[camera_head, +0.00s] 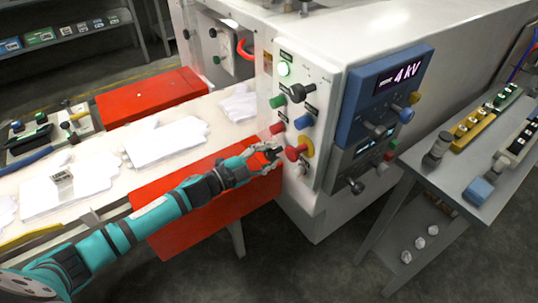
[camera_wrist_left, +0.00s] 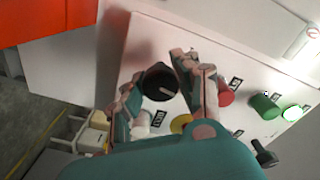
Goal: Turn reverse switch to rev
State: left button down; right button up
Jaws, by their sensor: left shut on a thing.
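The reverse switch appears to be a round black knob (camera_wrist_left: 160,82) with a pale line on its face, seen in the left wrist view on the white control panel (camera_head: 312,85). My left gripper (camera_head: 268,153) is at the panel's lower left edge, with its fingers on either side of this knob, shut on it. In the head view the gripper largely hides the knob. The small label (camera_wrist_left: 158,117) beside it is too small to read. My right gripper is not in view.
Close to the gripper is a red mushroom button on a yellow base (camera_head: 305,148). A red button (camera_head: 277,128), a blue button (camera_head: 304,121), a green button (camera_head: 277,101) and another black knob (camera_head: 299,92) sit above. White gloves (camera_head: 165,140) lie on the belt at left.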

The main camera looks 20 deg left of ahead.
pick_arm(q)
jog(key=m, duration=0.3)
jog(key=shift+m+b, duration=0.35)
jog(key=shift+m, duration=0.05)
jog(key=shift+m+b, duration=0.4)
jog(key=shift+m, duration=1.3)
jog(key=c, duration=0.9)
grip_release()
jog(key=v, duration=1.2)
jog(key=shift+s+f, duration=0.1)
